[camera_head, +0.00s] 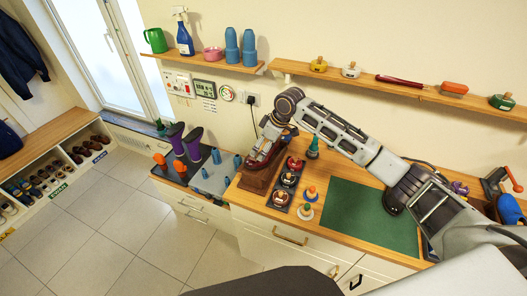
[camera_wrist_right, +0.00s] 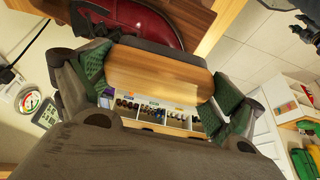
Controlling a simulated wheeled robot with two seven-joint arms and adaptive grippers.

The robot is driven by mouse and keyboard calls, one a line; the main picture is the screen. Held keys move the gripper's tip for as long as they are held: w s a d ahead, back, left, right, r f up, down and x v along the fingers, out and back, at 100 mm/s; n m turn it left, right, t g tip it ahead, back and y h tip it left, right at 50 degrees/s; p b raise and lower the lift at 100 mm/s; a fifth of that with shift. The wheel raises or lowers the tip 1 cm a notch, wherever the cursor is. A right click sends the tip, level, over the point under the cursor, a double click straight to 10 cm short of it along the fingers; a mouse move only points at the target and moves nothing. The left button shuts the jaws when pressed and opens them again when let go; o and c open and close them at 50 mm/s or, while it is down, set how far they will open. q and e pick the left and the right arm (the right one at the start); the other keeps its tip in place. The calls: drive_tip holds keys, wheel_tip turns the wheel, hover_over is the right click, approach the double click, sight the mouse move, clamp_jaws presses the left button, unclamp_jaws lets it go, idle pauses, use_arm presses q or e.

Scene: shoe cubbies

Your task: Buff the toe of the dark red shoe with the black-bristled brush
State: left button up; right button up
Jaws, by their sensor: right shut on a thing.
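The dark red shoe (camera_head: 262,150) rests on a brown wooden stand (camera_head: 256,180) at the left part of the counter. In the wrist view part of the shoe (camera_wrist_right: 135,18) shows at the top. My right gripper (camera_head: 274,130) is at the shoe's upper end in the head view. In the wrist view its green-padded fingers are shut on the wooden block of the brush (camera_wrist_right: 155,80). A dark strip, likely the bristles, runs along the block's edge toward the shoe. Whether it touches the shoe, I cannot tell.
Polish tins on a dark tray (camera_head: 272,204) stand right of the shoe, beside a green bottle (camera_head: 313,148) and small knobbed items (camera_head: 306,211). A green mat (camera_head: 370,215) lies clear to the right. Boots (camera_head: 193,145) stand left. Shelves (camera_head: 410,92) hang above.

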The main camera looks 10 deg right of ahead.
drive_tip(key=shift+r, duration=1.45)
